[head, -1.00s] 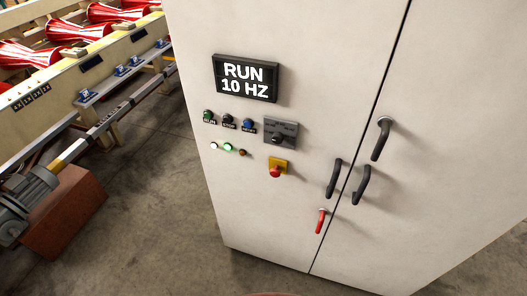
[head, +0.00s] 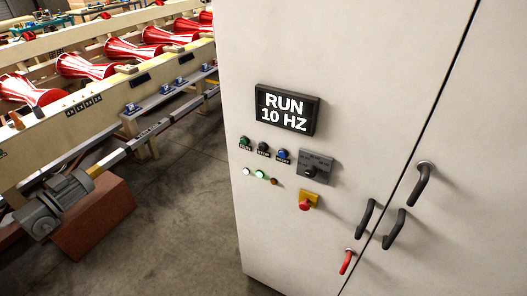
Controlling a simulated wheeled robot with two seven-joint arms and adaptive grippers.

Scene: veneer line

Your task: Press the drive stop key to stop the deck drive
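The pale control cabinet (head: 290,40) fills the right half of the head view. Its display (head: 286,109) reads RUN 10 HZ. Below it is a row of three round keys: green (head: 244,141), black (head: 263,147) and blue (head: 283,154). Each has a small label too small to read surely, so I cannot tell from the lettering which is the drive stop key. A green lamp (head: 261,174) is lit under the row, between a white lamp (head: 246,171) and a dim orange one (head: 274,182). Neither of my grippers shows.
A black rotary switch (head: 315,167) and a red mushroom button on yellow (head: 307,200) sit beside the keys. Black door handles (head: 394,229) and a red handle (head: 347,261) stick out. The roller deck (head: 110,90) and motor (head: 62,200) stand left. Bare floor (head: 185,220) lies between.

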